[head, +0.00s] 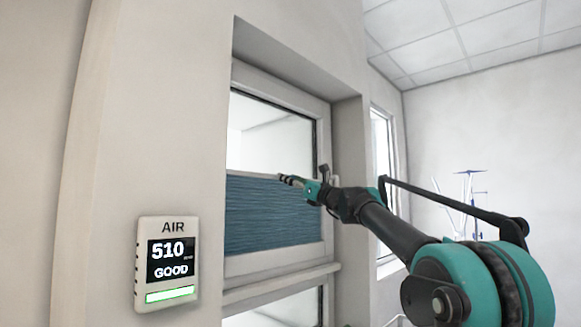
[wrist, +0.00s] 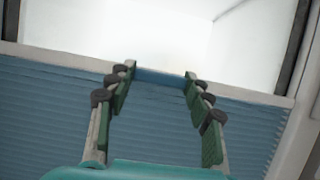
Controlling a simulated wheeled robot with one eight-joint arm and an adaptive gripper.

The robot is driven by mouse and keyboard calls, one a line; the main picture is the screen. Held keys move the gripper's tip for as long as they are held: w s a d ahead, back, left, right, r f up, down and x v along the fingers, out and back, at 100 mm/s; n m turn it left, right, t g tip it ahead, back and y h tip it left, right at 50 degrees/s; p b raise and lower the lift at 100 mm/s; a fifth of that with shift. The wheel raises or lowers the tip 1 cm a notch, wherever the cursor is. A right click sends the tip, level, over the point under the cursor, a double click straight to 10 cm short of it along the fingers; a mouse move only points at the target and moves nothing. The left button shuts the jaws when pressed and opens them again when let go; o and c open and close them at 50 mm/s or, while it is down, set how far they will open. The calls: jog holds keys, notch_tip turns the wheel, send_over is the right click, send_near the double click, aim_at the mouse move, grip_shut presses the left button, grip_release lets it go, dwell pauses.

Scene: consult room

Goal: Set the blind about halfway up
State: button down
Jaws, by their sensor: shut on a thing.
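The blind (head: 268,218) is a blue pleated sheet covering the lower part of the window pane, with clear glass above it. Its light top rail (head: 248,175) lies level, roughly midway up the pane. In the wrist view the blind (wrist: 50,95) runs across the picture below its pale rail (wrist: 60,57). My gripper (head: 284,180) reaches from the right to this rail. In the wrist view, my gripper's fingertips (wrist: 160,75) are on either side of a blue tab (wrist: 160,79) at the rail's middle, shut on it.
A white frame (head: 325,130) surrounds the window in a wall recess, with a sill (head: 285,277) below. An air monitor (head: 167,264) reading 510 GOOD hangs on the wall at left. Another window (head: 382,150) and a thin stand (head: 468,195) are farther right.

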jog(key=shift+f, duration=0.35)
jog(key=c, duration=0.6)
grip_release()
jog(key=shift+c, duration=0.2)
jog(key=shift+d, duration=0.1)
jog(key=v, duration=1.2)
